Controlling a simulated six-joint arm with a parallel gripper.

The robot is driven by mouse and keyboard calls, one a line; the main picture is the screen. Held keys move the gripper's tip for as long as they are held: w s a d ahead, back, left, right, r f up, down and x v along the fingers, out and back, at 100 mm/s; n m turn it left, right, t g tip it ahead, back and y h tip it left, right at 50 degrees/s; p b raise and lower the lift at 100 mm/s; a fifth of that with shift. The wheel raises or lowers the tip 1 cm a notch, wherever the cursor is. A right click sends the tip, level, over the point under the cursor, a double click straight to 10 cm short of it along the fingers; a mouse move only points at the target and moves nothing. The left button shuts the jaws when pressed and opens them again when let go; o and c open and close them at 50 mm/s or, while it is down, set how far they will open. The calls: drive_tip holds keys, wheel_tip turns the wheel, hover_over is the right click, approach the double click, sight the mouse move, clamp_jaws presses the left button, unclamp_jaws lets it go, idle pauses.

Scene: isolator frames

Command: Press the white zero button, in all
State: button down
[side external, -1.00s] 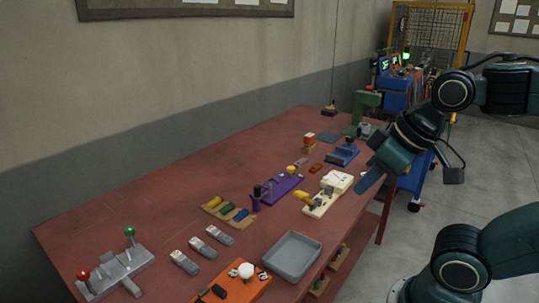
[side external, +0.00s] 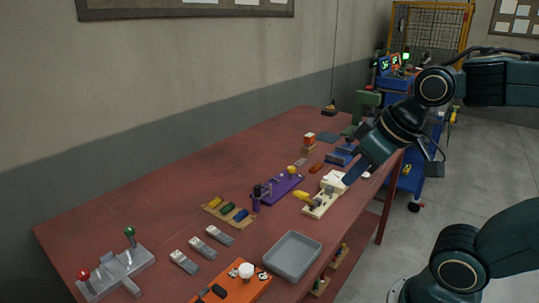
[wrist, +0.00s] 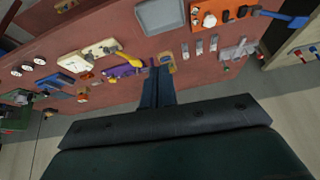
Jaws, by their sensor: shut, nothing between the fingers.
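A white round knob (side external: 246,270) stands on an orange board (side external: 232,290) at the near edge of the table. It also shows in the wrist view (wrist: 209,20), near the top. Dark marks lie on the board, but I cannot read a zero, so I cannot tell if this knob is the zero button. My gripper (side external: 350,179) is shut and empty, in front of the cream fixture (side external: 322,203) in the side view and well away from the orange board. Its fingers (wrist: 157,70) point up the picture in the wrist view.
A grey tray (side external: 292,256) lies beside the orange board. A purple fixture (side external: 278,190), a block rack (side external: 230,214) and a grey lever box (side external: 116,272) stand on the red table (side external: 150,200). Several small grey switches sit between. The table's left part is mostly clear.

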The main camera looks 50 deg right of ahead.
drive_tip(key=w+d+m, duration=0.3)
drive_tip(key=w+d, duration=0.3)
drive_tip(key=w, duration=0.3)
drive_tip(key=m+t+h, duration=0.3)
drive_tip(key=m+h, duration=0.1)
drive_tip(key=m, duration=0.6)
hover_over(326, 179)
wheel_tip(326, 179, down, 10)
drive_tip(key=shift+s+d+f, duration=0.2)
drive_tip(key=shift+s+f, duration=0.05)
drive_tip(key=shift+s, duration=0.05)
drive_tip(key=shift+f, duration=0.2)
drive_tip(key=shift+f, duration=4.2)
